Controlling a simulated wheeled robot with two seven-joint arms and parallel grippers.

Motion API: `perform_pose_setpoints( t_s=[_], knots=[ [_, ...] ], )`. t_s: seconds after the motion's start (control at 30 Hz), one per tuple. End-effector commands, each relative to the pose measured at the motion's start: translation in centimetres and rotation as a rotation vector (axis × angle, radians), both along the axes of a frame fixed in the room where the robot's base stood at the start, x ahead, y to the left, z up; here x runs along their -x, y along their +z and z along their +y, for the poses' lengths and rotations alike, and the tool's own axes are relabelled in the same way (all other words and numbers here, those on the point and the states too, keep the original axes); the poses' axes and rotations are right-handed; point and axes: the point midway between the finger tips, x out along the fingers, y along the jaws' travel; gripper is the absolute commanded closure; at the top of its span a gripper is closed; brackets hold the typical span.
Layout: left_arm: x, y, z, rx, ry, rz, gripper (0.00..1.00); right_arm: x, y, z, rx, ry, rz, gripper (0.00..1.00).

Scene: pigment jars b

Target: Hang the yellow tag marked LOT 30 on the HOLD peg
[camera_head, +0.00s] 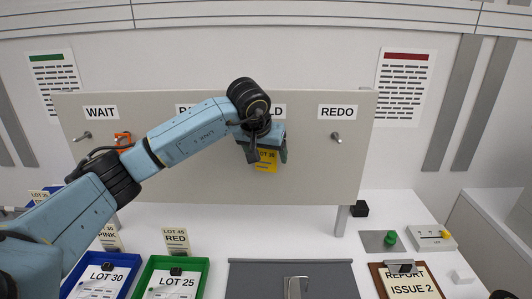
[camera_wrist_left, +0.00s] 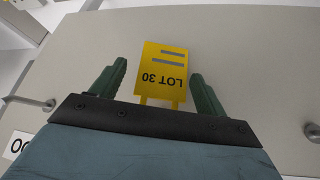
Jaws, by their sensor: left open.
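The yellow tag marked LOT 30 (camera_head: 266,160) is against the grey board, below the partly covered HOLD label (camera_head: 278,111). In the left wrist view the tag (camera_wrist_left: 163,70) shows face on, its print upside down. My left gripper (camera_head: 269,156) is in front of the board at the HOLD place. In the wrist view its dark green fingers (camera_wrist_left: 158,72) are open, one on each side of the tag with gaps to both. The HOLD peg and the tag's top end are hidden by the gripper, so their contact cannot be seen. My right gripper is not in view.
The board (camera_head: 320,180) also carries a WAIT peg (camera_head: 83,136) and a REDO peg (camera_head: 336,136). An orange item (camera_head: 122,139) shows behind my left arm. Below are a blue tray (camera_head: 128,262), a green tray (camera_head: 203,265) and a clipboard (camera_head: 378,276).

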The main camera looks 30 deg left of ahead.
Motion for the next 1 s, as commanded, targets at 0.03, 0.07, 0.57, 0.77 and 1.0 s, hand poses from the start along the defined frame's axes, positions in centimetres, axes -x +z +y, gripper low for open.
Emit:
perform_pose_setpoints(
  t_s=[0.03, 0.07, 0.57, 0.77, 1.0],
  knots=[
    [0.0, 0.0, 0.4, -0.005, 0.007, -0.001, 0.21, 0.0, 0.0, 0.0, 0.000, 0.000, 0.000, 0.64],
    [0.0, 0.1, 0.4, -0.006, 0.009, -0.001, 0.21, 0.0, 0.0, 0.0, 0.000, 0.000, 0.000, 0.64],
    [2.9, 5.4, -0.5, -0.005, 0.003, -0.009, 0.21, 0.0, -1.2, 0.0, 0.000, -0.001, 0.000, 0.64],
    [5.0, 9.0, -1.1, -0.003, 0.002, -0.007, 0.21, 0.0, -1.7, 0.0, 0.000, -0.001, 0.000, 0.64],
    [6.4, 11.4, -1.4, -0.002, 0.001, -0.002, 0.21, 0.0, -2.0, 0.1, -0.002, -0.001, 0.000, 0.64]
  ],
)
